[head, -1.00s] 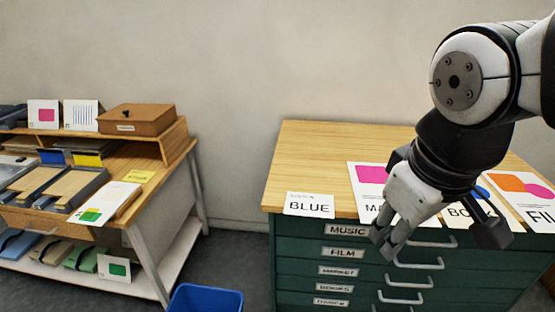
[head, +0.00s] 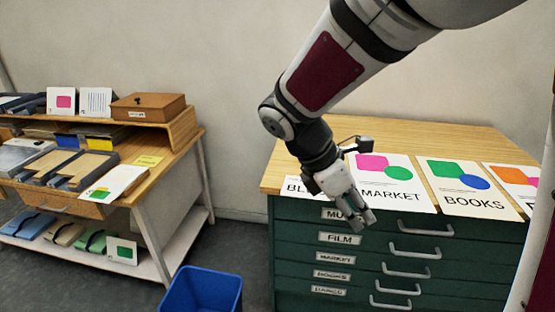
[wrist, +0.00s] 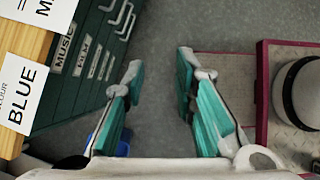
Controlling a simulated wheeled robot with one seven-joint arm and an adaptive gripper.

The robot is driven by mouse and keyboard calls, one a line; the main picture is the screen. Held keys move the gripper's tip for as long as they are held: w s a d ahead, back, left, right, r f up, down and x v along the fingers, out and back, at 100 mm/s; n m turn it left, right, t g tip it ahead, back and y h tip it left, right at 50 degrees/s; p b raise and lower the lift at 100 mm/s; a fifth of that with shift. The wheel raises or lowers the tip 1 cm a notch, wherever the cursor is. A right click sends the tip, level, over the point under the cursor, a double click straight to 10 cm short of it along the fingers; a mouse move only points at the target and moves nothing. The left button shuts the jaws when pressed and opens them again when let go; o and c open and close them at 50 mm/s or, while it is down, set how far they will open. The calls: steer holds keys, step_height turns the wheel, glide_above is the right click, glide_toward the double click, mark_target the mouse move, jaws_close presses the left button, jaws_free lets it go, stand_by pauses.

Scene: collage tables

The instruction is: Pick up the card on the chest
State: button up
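The white card lettered BLUE (head: 292,189) lies at the front left corner of the chest top (head: 300,152). In the head view my gripper hides its right part. In the wrist view the card (wrist: 24,82) lies on the wood edge at the far left, outside the space between my fingers. My gripper (head: 358,222) is by the chest's front edge, right of the card, with its fingers pointing down. In the wrist view my gripper (wrist: 160,72) is open and empty, with floor showing between the fingers.
Posters lettered MARKET (head: 392,180) and BOOKS (head: 468,188) lie on the chest, with another at the right. The green drawers (head: 385,240) have protruding handles. A blue bin (head: 203,290) stands on the floor. A desk (head: 150,175) with trays and a wooden box (head: 148,106) is at left.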

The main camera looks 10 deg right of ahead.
steer(key=w+a+f+n+t+h+b, duration=0.2)
steer(key=w+a+f+n+h, duration=0.35)
steer(key=w+f+n, duration=0.45)
steer(key=n+t+h+b, duration=0.2)
steer(key=n+t+h, duration=0.35)
steer(key=n, duration=0.75)
glide_toward(310, 198)
steer(key=shift+t+y, duration=0.65)
steer(key=shift+y, duration=0.15)
steer(key=x, duration=1)
steer(key=shift+s+d+r, duration=0.25)
steer(key=shift+s+r, duration=0.05)
steer(key=shift+s, duration=0.05)
jaws_close()
